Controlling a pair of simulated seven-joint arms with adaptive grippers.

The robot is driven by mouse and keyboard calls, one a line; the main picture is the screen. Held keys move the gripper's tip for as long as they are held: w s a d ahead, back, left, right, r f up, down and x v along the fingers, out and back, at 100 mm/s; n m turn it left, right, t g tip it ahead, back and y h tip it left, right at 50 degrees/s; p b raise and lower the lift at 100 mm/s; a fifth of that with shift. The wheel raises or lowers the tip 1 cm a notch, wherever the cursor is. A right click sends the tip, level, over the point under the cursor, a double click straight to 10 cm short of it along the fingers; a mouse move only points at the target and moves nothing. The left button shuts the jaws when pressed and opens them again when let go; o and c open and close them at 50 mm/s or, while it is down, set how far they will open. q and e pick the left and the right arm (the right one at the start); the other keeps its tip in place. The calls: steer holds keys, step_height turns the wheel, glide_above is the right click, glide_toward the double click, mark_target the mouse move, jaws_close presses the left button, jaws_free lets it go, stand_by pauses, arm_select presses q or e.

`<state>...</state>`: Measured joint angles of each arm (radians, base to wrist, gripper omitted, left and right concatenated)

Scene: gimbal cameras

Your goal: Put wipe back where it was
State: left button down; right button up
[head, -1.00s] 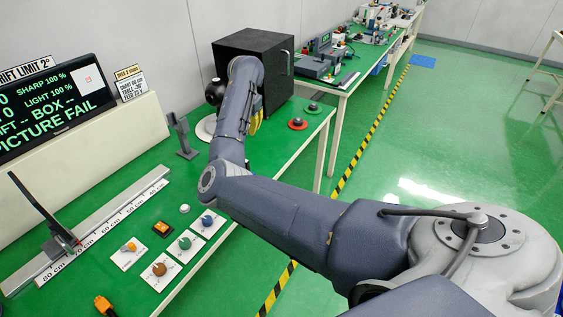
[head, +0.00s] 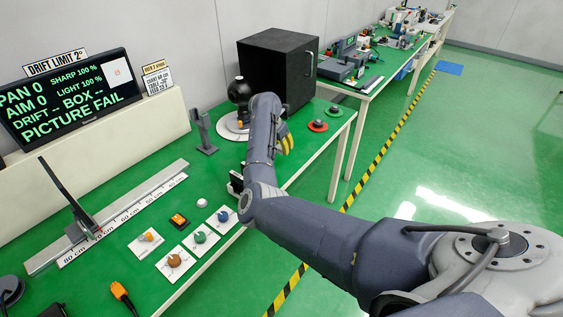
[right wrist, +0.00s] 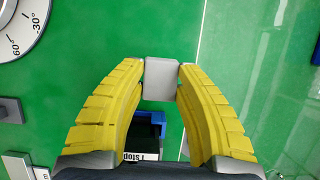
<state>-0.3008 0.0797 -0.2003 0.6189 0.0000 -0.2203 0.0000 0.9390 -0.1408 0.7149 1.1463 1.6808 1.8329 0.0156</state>
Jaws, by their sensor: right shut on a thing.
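My right gripper (head: 286,142) hangs over the right edge area of the green bench in the head view, its yellow fingers partly hidden by my arm. In the right wrist view the gripper (right wrist: 161,76) is shut on a small pale grey block (right wrist: 161,90), which I take to be the wipe. It is held between the fingertips, above the green surface. A dark blue-black open holder (right wrist: 150,125) with a white label lies below the block in that view. A dark holder also shows beside my arm in the head view (head: 235,184). My left gripper is not in view.
A black box (head: 275,72) and a dark ball on a round dial (head: 235,124) stand beyond my arm. A grey post (head: 204,133), a ruler rail (head: 110,215) and several knob cards (head: 173,261) occupy the bench. The display (head: 70,100) reads "PICTURE FAIL".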

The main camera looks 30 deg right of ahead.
mark_target(283, 164)
steer(key=shift+f, duration=4)
steer(key=shift+f, duration=0.1)
steer(key=o, duration=1)
steer(key=shift+o, duration=0.2)
steer(key=v, duration=1.2)
